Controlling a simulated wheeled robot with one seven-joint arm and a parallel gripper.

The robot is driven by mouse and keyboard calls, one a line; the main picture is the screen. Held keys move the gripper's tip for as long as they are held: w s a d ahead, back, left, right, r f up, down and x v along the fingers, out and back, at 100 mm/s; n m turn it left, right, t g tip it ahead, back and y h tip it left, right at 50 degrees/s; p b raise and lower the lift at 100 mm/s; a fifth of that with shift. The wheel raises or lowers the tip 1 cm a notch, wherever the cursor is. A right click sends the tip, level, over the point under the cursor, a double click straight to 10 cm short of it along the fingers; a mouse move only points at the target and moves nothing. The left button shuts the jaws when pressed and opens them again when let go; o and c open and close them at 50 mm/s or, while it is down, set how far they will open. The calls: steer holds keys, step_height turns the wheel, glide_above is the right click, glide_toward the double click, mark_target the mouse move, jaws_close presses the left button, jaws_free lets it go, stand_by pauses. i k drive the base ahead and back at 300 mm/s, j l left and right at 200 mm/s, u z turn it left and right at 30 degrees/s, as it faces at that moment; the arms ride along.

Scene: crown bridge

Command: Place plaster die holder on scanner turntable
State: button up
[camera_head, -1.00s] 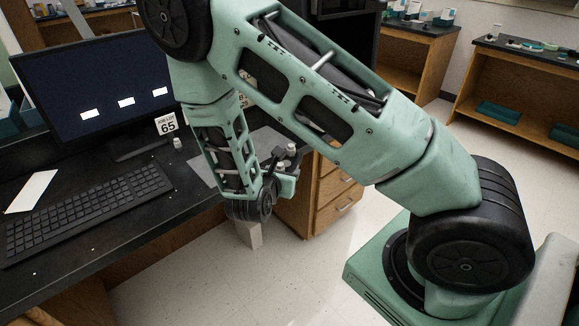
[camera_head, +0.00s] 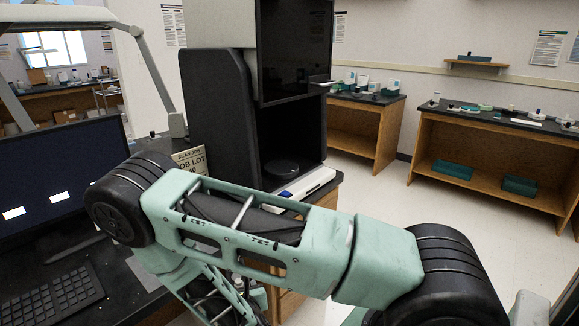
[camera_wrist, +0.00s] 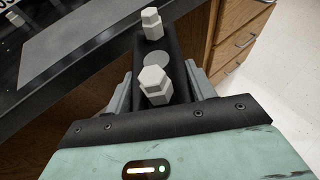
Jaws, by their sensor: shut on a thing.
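The plaster die holder (camera_wrist: 180,77) is a dark bar carrying two pale faceted plaster dies, with a flat grey disc between them. In the wrist view my gripper (camera_wrist: 160,90) is shut on the holder, one finger on each side. In the head view my gripper is mostly hidden behind my arm at the bottom edge. The scanner (camera_head: 215,105) is a tall dark cabinet on the desk with an open front bay. The scanner turntable (camera_head: 281,169) is a low dark disc on the bay floor and looks empty. The holder is apart from it.
A monitor (camera_head: 60,185) and keyboard (camera_head: 52,300) stand on the desk at left. A job lot sign (camera_head: 190,160) stands beside the scanner. A white strip (camera_head: 307,183) lies before the bay. Wooden drawers (camera_wrist: 235,40) are close to the holder in the wrist view.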

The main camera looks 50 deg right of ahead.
mark_target(281, 165)
steer(key=l+z, duration=0.1)
steer(key=l, duration=0.85)
steer(key=i+l, duration=0.15)
steer(key=l, duration=0.8)
steer(key=z, duration=0.05)
